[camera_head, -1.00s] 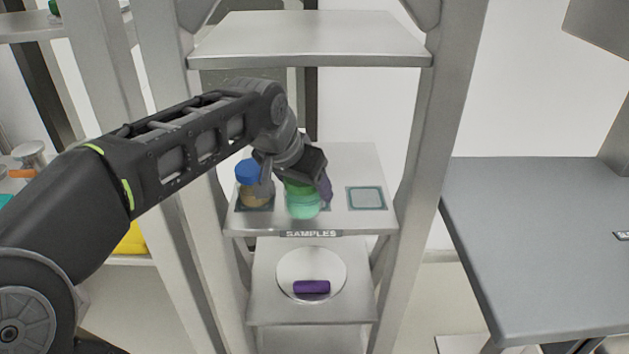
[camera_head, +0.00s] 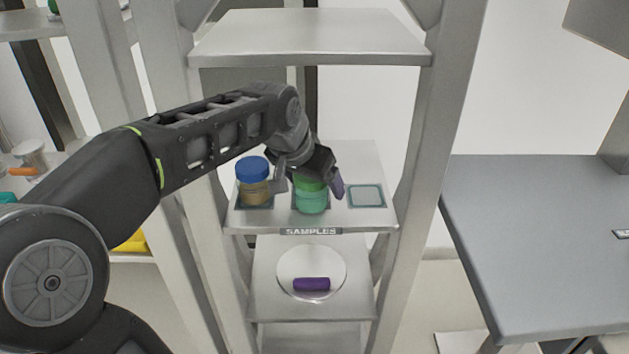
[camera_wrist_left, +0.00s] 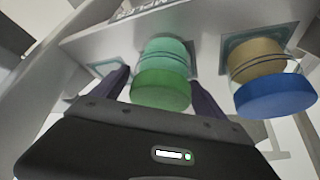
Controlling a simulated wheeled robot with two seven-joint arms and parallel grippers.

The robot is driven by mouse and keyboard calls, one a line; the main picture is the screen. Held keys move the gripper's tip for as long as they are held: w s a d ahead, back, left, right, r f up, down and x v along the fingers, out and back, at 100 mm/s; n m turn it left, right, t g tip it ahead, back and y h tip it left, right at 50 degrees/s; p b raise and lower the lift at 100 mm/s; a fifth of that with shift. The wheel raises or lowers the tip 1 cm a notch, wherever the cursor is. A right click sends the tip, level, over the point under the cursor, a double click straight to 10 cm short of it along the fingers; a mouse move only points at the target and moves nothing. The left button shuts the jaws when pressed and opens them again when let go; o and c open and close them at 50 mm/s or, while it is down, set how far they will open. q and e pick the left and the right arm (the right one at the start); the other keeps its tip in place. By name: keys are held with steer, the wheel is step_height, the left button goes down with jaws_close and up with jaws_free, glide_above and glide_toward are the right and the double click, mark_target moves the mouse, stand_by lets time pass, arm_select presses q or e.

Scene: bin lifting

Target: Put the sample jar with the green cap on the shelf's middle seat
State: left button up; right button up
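The sample jar with the green cap (camera_head: 312,200) stands upright on the middle seat of the shelf marked SAMPLES (camera_head: 385,222). The seat's pad shows at its edges. The jar also shows in the left wrist view (camera_wrist_left: 162,75). My left gripper (camera_head: 311,183) is around the green-capped jar, one finger on each side. The fingers are spread, with small gaps to the jar in the head view. In the left wrist view the two fingers (camera_wrist_left: 160,95) flank the cap. My right gripper is not in view.
A jar with a blue cap (camera_head: 253,182) stands on the left seat, close to my left gripper's finger. The right seat (camera_head: 366,196) is empty. A purple cylinder (camera_head: 311,284) lies on a round plate (camera_head: 325,262) on the shelf below. An upper shelf (camera_head: 310,40) is above.

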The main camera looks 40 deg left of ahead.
arm_select(q)
steer(key=shift+r, duration=0.4)
steer(key=v, duration=1.1)
steer(key=shift+s+r+p, duration=0.25)
steer(key=shift+r+p, duration=0.05)
steer(key=shift+p, duration=0.1)
steer(key=shift+f, duration=0.1)
